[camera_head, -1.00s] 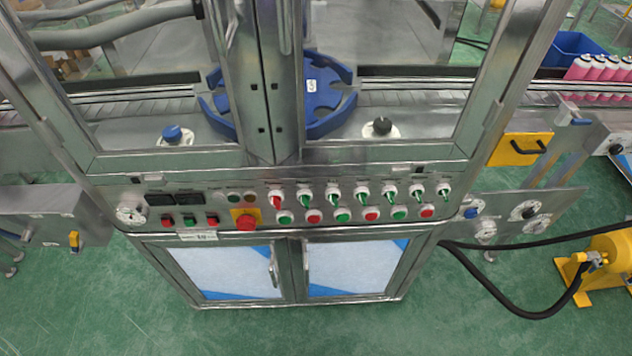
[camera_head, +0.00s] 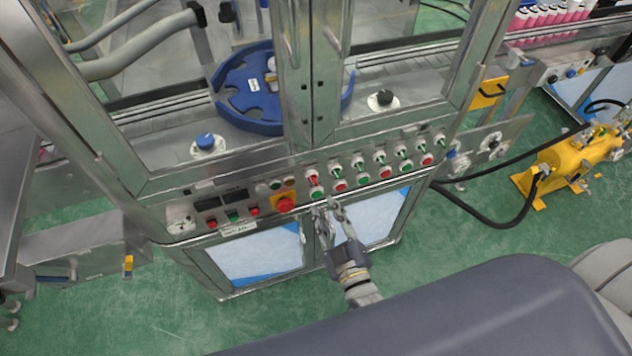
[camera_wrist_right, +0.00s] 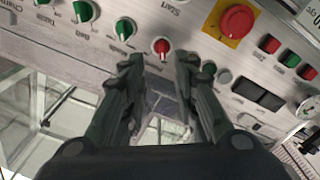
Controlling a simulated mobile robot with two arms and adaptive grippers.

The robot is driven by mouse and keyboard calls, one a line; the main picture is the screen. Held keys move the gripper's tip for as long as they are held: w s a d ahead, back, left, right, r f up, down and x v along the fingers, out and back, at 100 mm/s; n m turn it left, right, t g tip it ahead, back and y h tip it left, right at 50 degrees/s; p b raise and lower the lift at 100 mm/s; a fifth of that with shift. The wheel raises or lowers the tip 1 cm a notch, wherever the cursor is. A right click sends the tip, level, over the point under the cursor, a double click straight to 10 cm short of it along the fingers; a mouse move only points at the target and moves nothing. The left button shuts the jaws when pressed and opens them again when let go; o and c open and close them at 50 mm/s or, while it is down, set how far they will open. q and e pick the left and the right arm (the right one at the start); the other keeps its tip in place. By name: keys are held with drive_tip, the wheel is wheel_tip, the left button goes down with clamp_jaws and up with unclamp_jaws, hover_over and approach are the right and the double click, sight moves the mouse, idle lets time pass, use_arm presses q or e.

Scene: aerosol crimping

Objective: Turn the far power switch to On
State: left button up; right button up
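The red-handled selector switch (camera_head: 311,173) is at the left end of the row of selector switches on the machine's front panel. In the right wrist view this red switch (camera_wrist_right: 162,46) has its handle roughly upright in the picture, and its label is too small to read. My right gripper (camera_head: 328,207) is in front of the panel, just below the switch in the head view. In the wrist view its fingers (camera_wrist_right: 160,65) are apart and empty, one on each side of the line to the red switch, not visibly touching it. My left gripper is not in view.
Green selector switches (camera_head: 357,162) continue the row to the right, with red and green buttons below. A red emergency stop (camera_head: 285,203) on a yellow plate sits to the left. Machine doors (camera_head: 255,262) are below. A yellow pump (camera_head: 575,165) stands at right.

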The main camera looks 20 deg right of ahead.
sight(314, 183)
drive_tip(key=w, duration=0.2)
drive_tip(key=w+p, duration=0.1)
drive_tip(key=w, duration=0.4)
drive_tip(key=shift+w+a, duration=0.3)
drive_tip(key=shift+w, duration=0.4)
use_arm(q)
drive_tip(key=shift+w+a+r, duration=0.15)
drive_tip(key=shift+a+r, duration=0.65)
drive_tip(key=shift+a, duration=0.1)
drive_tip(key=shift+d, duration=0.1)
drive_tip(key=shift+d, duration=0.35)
use_arm(e)
clamp_jaws()
